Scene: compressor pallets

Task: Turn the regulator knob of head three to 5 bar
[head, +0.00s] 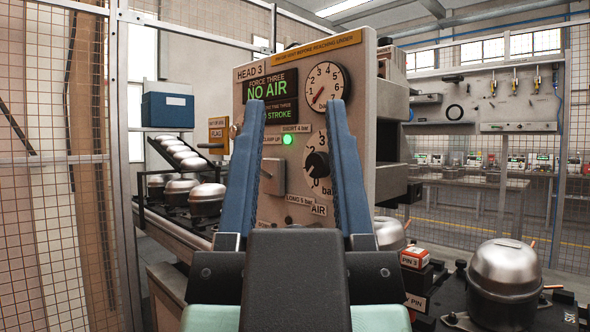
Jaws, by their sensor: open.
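The head three panel (350,218) stands upright ahead, beige, labelled HEAD 3. The black regulator knob (318,164) sits low on its right side, inside a dial marked in bar; my right finger hides part of this dial. Above it is a round white gauge (323,88) with a red needle at its lower left. A dark display (272,82) reads FORCE THREE NO AIR, its lower lines partly hidden. My gripper (293,120) is open and empty, its two blue fingers spread in front of the panel. I cannot tell its distance from the knob.
A green lamp (288,139) and a grey lever plate (272,177) are on the panel between my fingers. More compressors (208,198) are left. Mesh fencing (60,200) closes the left side.

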